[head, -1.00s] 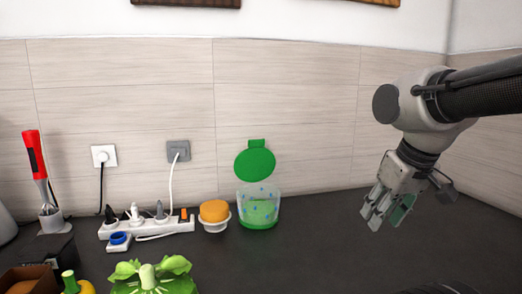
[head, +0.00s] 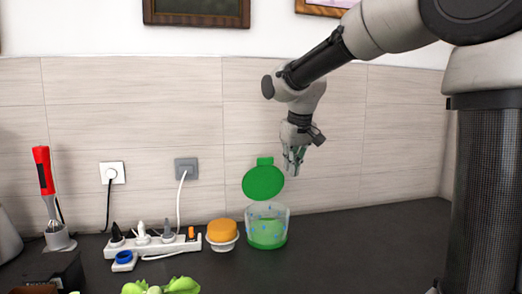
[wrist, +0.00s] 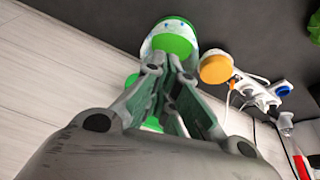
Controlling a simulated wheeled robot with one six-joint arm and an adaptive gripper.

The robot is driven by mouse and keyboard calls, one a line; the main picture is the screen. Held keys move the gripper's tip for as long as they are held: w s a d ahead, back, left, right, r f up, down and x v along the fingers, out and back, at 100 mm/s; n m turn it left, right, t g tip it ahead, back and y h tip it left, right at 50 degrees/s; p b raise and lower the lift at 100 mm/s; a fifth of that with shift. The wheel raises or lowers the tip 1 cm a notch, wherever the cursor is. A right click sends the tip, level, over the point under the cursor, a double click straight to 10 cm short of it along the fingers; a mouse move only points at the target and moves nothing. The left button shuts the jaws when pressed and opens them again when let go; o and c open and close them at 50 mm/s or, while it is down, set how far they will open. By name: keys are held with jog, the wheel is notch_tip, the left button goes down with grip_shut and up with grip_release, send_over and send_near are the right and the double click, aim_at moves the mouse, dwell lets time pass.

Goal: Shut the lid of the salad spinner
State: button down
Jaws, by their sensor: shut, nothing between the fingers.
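The salad spinner (head: 267,234) is a clear tub with a green inside, standing on the dark counter near the wall. Its round green lid (head: 262,183) stands raised upright at the back of the tub, open, with a tab on top. My gripper (head: 293,169) is shut and empty, pointing down just right of the lid's upper part and above the tub. In the wrist view the tub (wrist: 172,42) lies beyond my fingertips (wrist: 172,70), and the lid is partly hidden behind the fingers. I cannot tell whether the fingers touch the lid.
An orange-topped white bowl (head: 221,233) stands close left of the tub. A power strip (head: 150,244) with plugs and cords lies further left. A red hand blender (head: 46,182) stands at the far left. A leafy green vegetable (head: 160,287) is at the front. The counter right of the tub is clear.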

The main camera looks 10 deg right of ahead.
jog(key=w+a+r+m+t, duration=0.1)
jog(key=w+a+r, duration=0.15)
jog(key=w, duration=0.35)
jog(key=w+a+r+t, duration=0.1)
jog(key=w+a+r, duration=0.1)
jog(key=w+r, duration=0.25)
notch_tip(320, 180, up, 5)
jog(key=m+t, duration=0.1)
send_over(263, 168)
jog(key=f, duration=0.3)
jog(key=w+f, duration=0.1)
jog(key=f, duration=0.2)
jog(key=w+f, duration=0.1)
jog(key=f, duration=0.2)
jog(key=shift+w+d+f, duration=0.15)
jog(key=shift+d+f, duration=0.05)
jog(key=shift+s+f, duration=0.2)
jog(key=shift+s, duration=0.25)
jog(key=shift+f, duration=0.1)
